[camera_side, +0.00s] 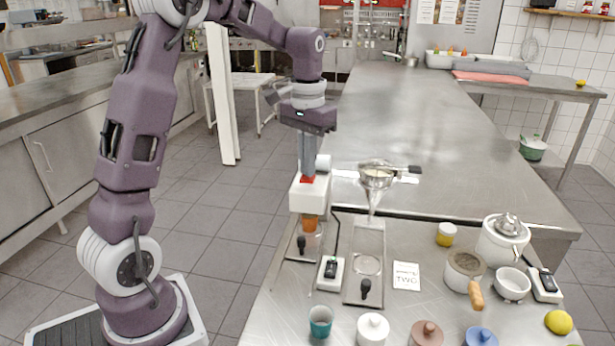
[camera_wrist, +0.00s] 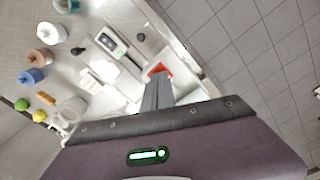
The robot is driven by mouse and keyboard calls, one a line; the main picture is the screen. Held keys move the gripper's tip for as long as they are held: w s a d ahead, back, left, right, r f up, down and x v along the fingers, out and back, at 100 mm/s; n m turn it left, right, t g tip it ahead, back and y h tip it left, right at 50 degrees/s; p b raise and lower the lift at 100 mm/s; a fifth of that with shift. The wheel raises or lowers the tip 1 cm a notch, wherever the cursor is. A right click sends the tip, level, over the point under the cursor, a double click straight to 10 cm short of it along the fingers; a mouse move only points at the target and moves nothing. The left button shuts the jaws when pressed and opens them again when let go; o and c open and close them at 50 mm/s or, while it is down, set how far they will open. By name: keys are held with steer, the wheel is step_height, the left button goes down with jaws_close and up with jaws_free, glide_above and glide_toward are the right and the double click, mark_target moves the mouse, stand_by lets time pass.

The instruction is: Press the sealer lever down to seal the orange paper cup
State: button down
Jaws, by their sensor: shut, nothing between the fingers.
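The sealer (camera_side: 310,193) is a white upright machine at the near table edge, with a red patch (camera_side: 307,179) on top. The orange paper cup (camera_side: 309,223) sits beneath its white head, its upper part hidden. My gripper (camera_side: 307,174) points straight down with its fingers together, its tips at or just above the red patch. Contact cannot be told. In the wrist view the grey fingers (camera_wrist: 157,82) end at the red patch (camera_wrist: 159,69). A separate lever arm is not clearly distinguishable. A black knob (camera_side: 301,241) stands on the sealer's base plate.
Right of the sealer are a black-and-white switch box (camera_side: 330,270), a funnel dispenser (camera_side: 375,178) on a metal plate, and a card (camera_side: 406,276) reading "TWO". Lidded pots and a teal cup (camera_side: 320,321) stand nearer the front. The long steel counter behind is mostly clear.

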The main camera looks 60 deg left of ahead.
steer(key=shift+f, duration=0.95)
steer(key=shift+r, duration=2.45)
steer(key=s+d+r+m+t, duration=0.1)
steer(key=s+d+r+t, duration=0.1)
steer(key=s+d+r, duration=0.45)
steer(key=s+d+f+m+t, duration=0.1)
steer(key=s+d, duration=0.3)
steer(key=s, duration=0.4)
steer(key=s+d+f+m+t, duration=0.1)
steer(key=s+d+f+t, duration=0.1)
steer(key=s+d, duration=0.3)
steer(key=s+f, duration=0.1)
steer(key=s, duration=0.2)
steer(key=shift+f+t, duration=0.25)
steer(key=shift+t, duration=0.05)
